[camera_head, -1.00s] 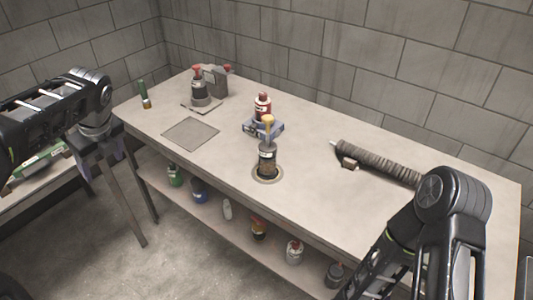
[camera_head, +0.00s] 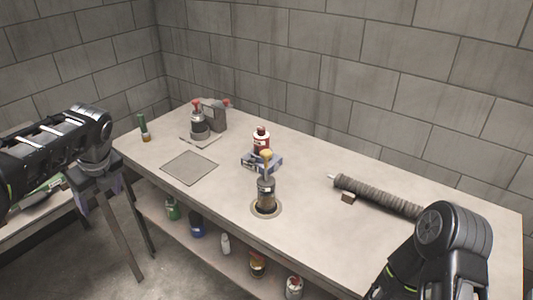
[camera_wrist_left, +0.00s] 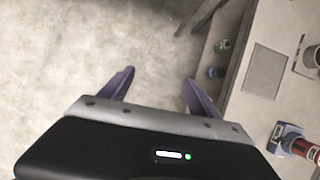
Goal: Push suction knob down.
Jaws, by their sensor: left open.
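A red knob (camera_head: 197,104) tops another dark device (camera_head: 199,125) on a plate at the back left. I cannot tell which is the suction knob. My left gripper (camera_wrist_left: 158,88) is open and empty, its two purple fingers apart over the floor in the left wrist view. It is left of the table, away from both knobs. My right arm (camera_head: 440,245) shows at lower right; its gripper is out of view.
The table (camera_head: 300,235) has a square grey plate (camera_head: 189,167). A ribbed tube (camera_head: 380,196) lies at right. Several bottles stand on the lower shelf.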

